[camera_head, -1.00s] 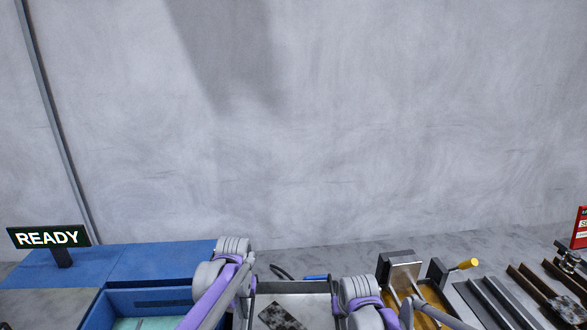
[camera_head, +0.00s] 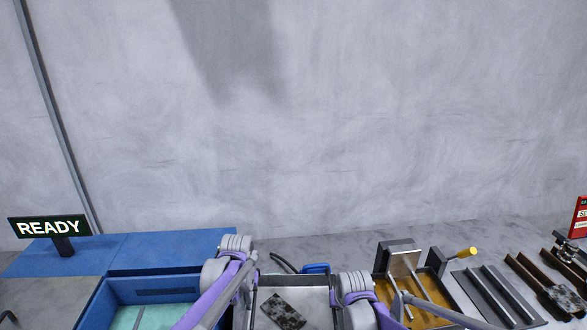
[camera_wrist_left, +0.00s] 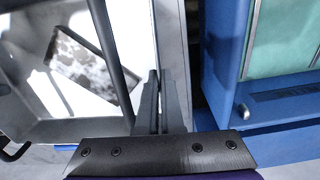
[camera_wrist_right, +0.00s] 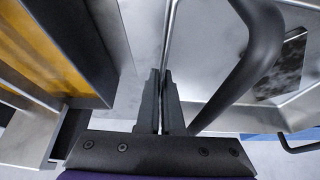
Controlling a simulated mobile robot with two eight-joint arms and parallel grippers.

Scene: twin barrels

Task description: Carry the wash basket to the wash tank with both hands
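The wash basket (camera_head: 319,300) is a grey metal tray with dark bar handles, low in the middle of the head view; a dark speckled plate (camera_head: 284,311) lies in it. My left gripper (camera_wrist_left: 160,100) is closed on the basket's left edge, beside a dark handle bar (camera_wrist_left: 112,60). My right gripper (camera_wrist_right: 162,95) is closed with the thin rim of the basket's right side running into its fingers; a curved dark handle (camera_wrist_right: 255,55) is beside it. The fingertips are hidden in the head view. A blue tank (camera_head: 95,300) with a teal inside is just left of the basket.
An amber-bottomed tray (camera_head: 432,288) with metal fittings and a yellow-handled lever (camera_head: 467,252) stands close right of the basket. Dark rails (camera_head: 495,290) lie further right. A READY sign (camera_head: 48,228) stands back left. A grey wall (camera_head: 400,130) closes off the back.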

